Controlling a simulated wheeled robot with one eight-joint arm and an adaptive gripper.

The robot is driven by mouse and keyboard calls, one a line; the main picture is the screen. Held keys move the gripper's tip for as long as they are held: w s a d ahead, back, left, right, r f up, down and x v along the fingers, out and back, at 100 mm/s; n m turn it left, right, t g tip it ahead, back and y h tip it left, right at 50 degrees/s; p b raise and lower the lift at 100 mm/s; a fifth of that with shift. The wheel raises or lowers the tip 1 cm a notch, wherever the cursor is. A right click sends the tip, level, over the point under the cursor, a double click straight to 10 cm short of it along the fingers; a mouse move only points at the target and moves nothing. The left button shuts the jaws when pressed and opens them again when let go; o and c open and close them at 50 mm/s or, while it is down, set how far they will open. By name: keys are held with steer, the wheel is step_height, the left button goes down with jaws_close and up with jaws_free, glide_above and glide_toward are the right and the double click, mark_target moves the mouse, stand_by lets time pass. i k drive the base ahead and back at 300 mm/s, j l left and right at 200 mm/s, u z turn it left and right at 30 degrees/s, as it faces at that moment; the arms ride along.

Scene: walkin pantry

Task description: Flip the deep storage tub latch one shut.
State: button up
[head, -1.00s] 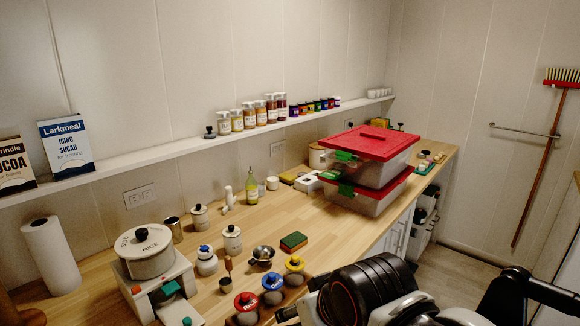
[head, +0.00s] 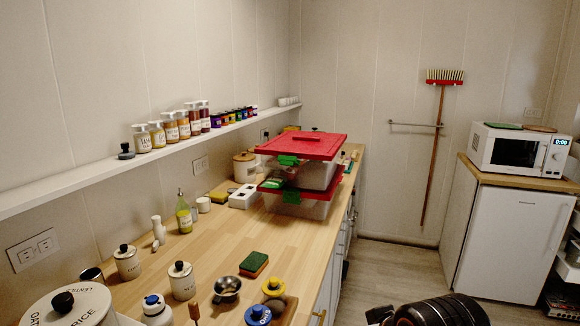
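Two clear storage tubs with red lids are stacked on the counter in the head view. The upper tub (head: 318,175) has a red lid (head: 302,146) and a green latch (head: 288,160) on its near left end. The lower tub (head: 302,208) shows its own green latch (head: 291,197) below. I cannot tell which tub is the deep one, nor how each latch is set. The far sides of both tubs are hidden. Only a dark ribbed part of my arm shows at the bottom edge, well apart from the tubs; my gripper's fingers are not visible.
Nearby stand a green bottle (head: 184,213), a white box (head: 243,196), a sponge (head: 254,264) and a metal bowl (head: 227,288). Open floor (head: 395,262) lies to the counter's right, before a white fridge (head: 498,242).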

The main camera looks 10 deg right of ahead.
mark_target(284, 161)
steer(key=i+l, duration=0.2)
steer(key=l, duration=0.15)
steer(key=i+l, duration=0.2)
steer(key=i+l+u, duration=0.1)
steer(key=l, duration=0.35)
steer(key=i+l, duration=0.25)
steer(key=l+u, duration=0.1)
steer(key=u, duration=1.6)
